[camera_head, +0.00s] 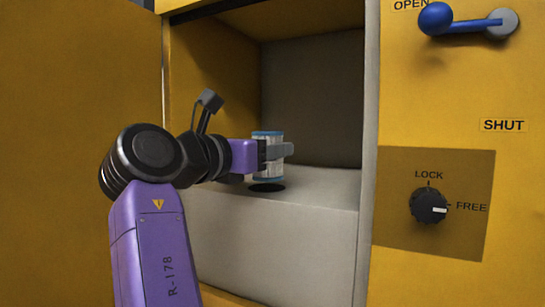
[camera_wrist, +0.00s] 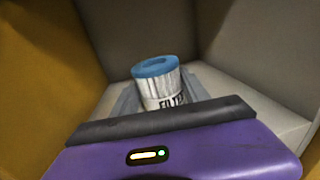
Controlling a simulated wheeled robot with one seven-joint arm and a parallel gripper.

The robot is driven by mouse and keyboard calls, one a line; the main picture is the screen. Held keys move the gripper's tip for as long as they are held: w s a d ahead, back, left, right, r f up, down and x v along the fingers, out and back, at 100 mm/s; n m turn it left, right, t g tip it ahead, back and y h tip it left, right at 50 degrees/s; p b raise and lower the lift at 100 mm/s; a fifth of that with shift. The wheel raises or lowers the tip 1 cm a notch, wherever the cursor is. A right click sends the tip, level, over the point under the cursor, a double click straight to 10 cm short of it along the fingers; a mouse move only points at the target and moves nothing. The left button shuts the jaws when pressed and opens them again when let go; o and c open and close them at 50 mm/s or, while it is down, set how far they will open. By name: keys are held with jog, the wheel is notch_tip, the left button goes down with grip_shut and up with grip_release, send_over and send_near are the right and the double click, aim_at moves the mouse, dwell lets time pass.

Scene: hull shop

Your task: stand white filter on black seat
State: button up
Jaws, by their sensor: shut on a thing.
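The white filter (camera_head: 267,157) is a pleated cylinder with blue end caps, upright inside the yellow cabinet's recess. My gripper (camera_head: 276,151) is shut on it from the left, with a grey finger across its side. In the wrist view the filter (camera_wrist: 162,85) shows its blue ring top and dark lettering, between the grey fingers (camera_wrist: 165,95). The black seat (camera_head: 267,187) is a dark round patch on the grey ledge just below the filter. I cannot tell for certain whether the filter's bottom touches it; a small gap seems to show. The seat is hidden in the wrist view.
The grey ledge (camera_head: 310,190) is otherwise bare, with room right of the filter. The recess's right edge (camera_head: 369,130) stands close by. On the yellow panel are a blue-knobbed lever (camera_head: 465,25) by OPEN and a black dial (camera_head: 428,206) pointing to FREE.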

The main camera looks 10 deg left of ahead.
jog(key=shift+f, duration=0.75)
jog(key=shift+f, duration=0.1)
jog(key=o, duration=1.4)
jog(key=shift+o, duration=0.2)
jog(key=b+v, duration=0.4)
jog(key=v, duration=0.8)
